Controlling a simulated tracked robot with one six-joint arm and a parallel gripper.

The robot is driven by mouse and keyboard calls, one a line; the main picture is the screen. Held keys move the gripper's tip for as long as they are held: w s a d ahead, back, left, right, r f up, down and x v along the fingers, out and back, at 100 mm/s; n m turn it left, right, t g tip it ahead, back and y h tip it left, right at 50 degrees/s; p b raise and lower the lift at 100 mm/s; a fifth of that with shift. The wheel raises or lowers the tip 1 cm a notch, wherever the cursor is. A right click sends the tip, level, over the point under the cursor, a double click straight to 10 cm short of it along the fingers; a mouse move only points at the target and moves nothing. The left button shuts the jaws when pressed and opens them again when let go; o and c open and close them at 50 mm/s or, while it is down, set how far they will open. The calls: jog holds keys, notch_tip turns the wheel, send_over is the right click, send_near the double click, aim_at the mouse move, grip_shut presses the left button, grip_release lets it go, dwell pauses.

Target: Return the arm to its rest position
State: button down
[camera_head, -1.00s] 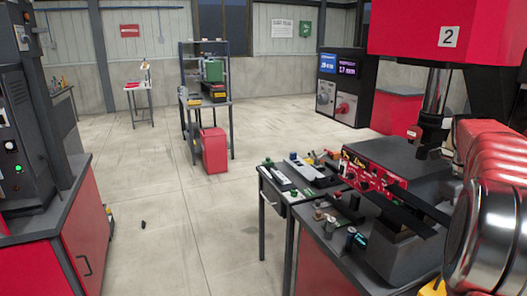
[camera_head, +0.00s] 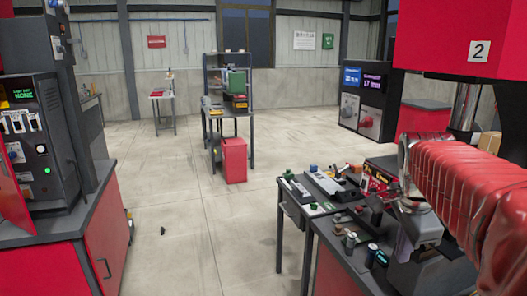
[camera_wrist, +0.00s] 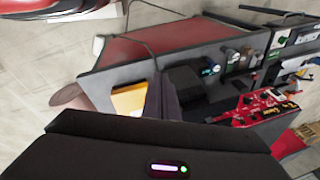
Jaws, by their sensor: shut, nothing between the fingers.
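My arm's red ribbed sleeve reaches in from the right edge of the head view, over the near workbench. It ends at a silver ring, below which my gripper (camera_head: 404,245) hangs pointing down. The gripper is small there and partly merges with the dark machine behind it. It is shut and I see nothing held. In the wrist view, a black housing with a small lit indicator fills the bottom, and a dark upright piece stands above it in front of the bench.
The near workbench (camera_head: 345,262) carries small parts and a red panel (camera_head: 380,174), which also shows in the wrist view (camera_wrist: 262,107). A red press (camera_head: 440,38) marked 2 overhangs it. A machine cabinet (camera_head: 40,140) stands left. A shelf rack (camera_head: 228,100) with a red bin (camera_head: 233,160) stands behind open floor.

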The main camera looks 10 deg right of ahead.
jog(key=s+a+f+n+t, duration=0.1)
jog(key=s+a+f+n, duration=0.1)
jog(key=a+n, duration=0.4)
jog(key=s+a+f+n+t+y, duration=0.1)
jog(key=s+a+f+n, duration=0.2)
jog(key=s+a+n, duration=0.2)
jog(key=s+a+f+n+t+y, duration=0.1)
jog(key=s+a+n, duration=0.3)
jog(key=a+n, duration=0.4)
jog(key=shift+a+f+n, duration=0.4)
jog(key=shift+a+f, duration=0.35)
jog(key=shift+a, duration=0.4)
